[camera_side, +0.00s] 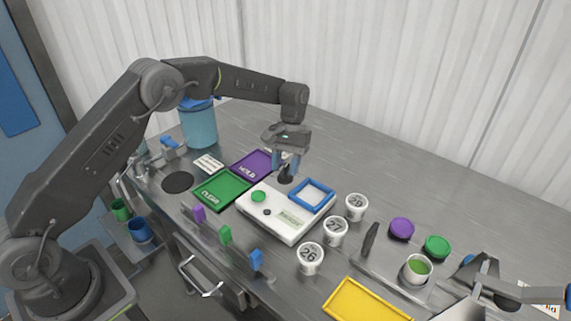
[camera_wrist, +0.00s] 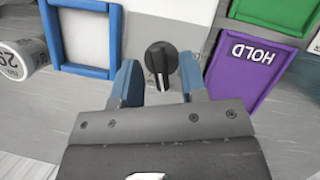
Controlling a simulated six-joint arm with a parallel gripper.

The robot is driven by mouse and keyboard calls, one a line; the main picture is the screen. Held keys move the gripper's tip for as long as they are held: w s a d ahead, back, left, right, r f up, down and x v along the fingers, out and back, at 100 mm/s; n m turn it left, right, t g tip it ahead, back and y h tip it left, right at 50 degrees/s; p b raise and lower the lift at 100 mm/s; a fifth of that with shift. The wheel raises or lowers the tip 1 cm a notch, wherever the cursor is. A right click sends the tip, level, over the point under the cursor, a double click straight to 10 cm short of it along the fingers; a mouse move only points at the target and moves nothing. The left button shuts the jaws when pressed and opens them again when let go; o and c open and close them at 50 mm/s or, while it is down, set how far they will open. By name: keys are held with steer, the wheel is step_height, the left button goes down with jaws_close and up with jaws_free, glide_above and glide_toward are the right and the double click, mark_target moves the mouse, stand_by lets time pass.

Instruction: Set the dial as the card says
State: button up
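The dial is a black knob (camera_wrist: 160,58) with a lighter pointer mark, close to the edge of the white device. In the side view the dial (camera_side: 286,174) shows dark below my fingers. My gripper (camera_side: 286,163) is above it, pointing down. In the wrist view my gripper's (camera_wrist: 156,82) two blue fingers are apart, with the knob just beyond and between their tips. I cannot tell if they touch it. A white card (camera_side: 209,163) with small print lies behind the green tray; its text is too small to read.
The white device (camera_side: 272,226) has a green button and a blue square frame (camera_side: 312,194). A green CLEAR tray (camera_side: 222,189) and purple HOLD tray (camera_side: 252,164) lie left. Numbered white tubs (camera_side: 335,231) stand right. A blue bin (camera_side: 198,127) stands at back left.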

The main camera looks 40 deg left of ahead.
steer(key=v, duration=1.2)
steer(key=shift+s, duration=0.15)
steer(key=s+r+m+t, duration=0.2)
steer(key=s+r+t, duration=0.3)
steer(key=s+r, duration=0.9)
steer(key=s+f+m+t, duration=0.1)
steer(key=s+f+t, duration=0.1)
steer(key=s, duration=0.8)
steer(key=s+a+f+m+t+y, duration=0.1)
steer(key=s+f+t, duration=0.2)
steer(key=s, duration=0.8)
steer(key=shift+s+f+y, duration=0.3)
steer(key=shift+f, duration=0.35)
